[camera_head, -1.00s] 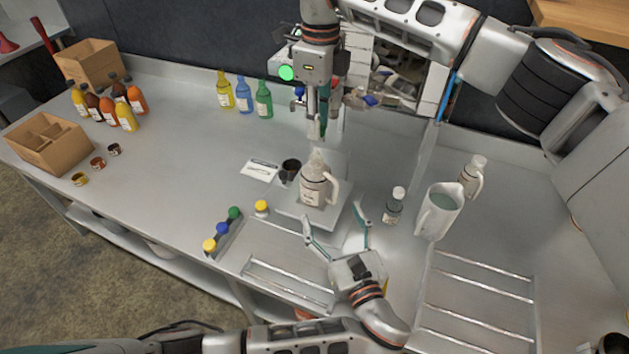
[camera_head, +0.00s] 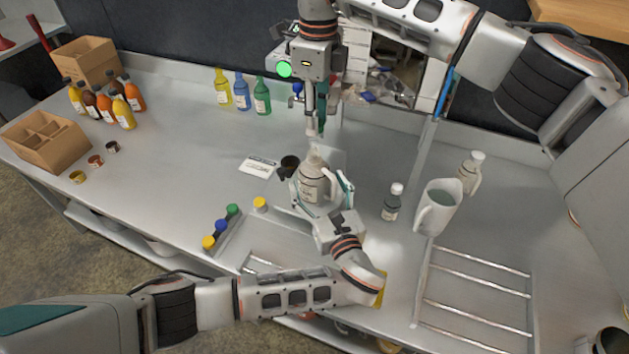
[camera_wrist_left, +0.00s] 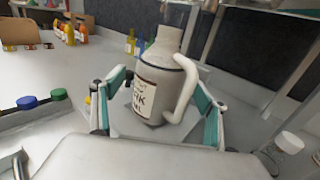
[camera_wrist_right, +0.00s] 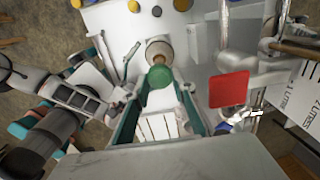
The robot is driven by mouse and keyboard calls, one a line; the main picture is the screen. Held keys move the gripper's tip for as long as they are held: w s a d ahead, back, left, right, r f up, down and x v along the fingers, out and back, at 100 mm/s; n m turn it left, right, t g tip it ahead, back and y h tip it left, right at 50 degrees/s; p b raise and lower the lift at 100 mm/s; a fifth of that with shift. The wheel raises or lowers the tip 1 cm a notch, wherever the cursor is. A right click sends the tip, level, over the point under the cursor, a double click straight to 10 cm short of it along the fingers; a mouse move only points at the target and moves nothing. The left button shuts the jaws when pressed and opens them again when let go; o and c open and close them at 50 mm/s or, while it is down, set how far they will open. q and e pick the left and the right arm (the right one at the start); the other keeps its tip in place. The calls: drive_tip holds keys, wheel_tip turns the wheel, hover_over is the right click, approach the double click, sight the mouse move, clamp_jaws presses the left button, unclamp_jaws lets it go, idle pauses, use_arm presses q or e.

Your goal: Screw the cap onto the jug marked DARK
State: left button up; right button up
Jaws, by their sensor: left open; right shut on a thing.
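The jug (camera_head: 311,187) is a pale, handled bottle standing upright on a square plate near the middle of the bench. In the left wrist view the jug (camera_wrist_left: 157,78) shows a label partly reading "RK", its handle on the right. My left gripper (camera_head: 323,186) is open with its fingers on either side of the jug; I cannot tell if they touch it. My right gripper (camera_head: 316,128) points down just above the jug's mouth. In the right wrist view it is shut on a green cap (camera_wrist_right: 159,76), with the jug's pale top (camera_wrist_right: 158,49) beyond.
A rack holds green (camera_head: 232,209), blue (camera_head: 221,225) and yellow (camera_head: 208,242) caps, beside a separate yellow cap (camera_head: 260,203). A small bottle (camera_head: 392,203) and a pitcher (camera_head: 437,207) stand right.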

use_arm(q)
drive_tip(key=shift+x, duration=1.4)
drive_tip(key=c, duration=1.7)
drive_tip(key=shift+c, duration=0.2)
use_arm(e)
hover_over(316, 153)
drive_tip(key=shift+f, duration=2.5)
drive_tip(key=shift+f, duration=0.85)
drive_tip(key=shift+f, duration=0.55)
use_arm(q)
clamp_jaws()
use_arm(e)
drive_tip(key=o, duration=0.4)
drive_tip(key=shift+o, duration=1.3)
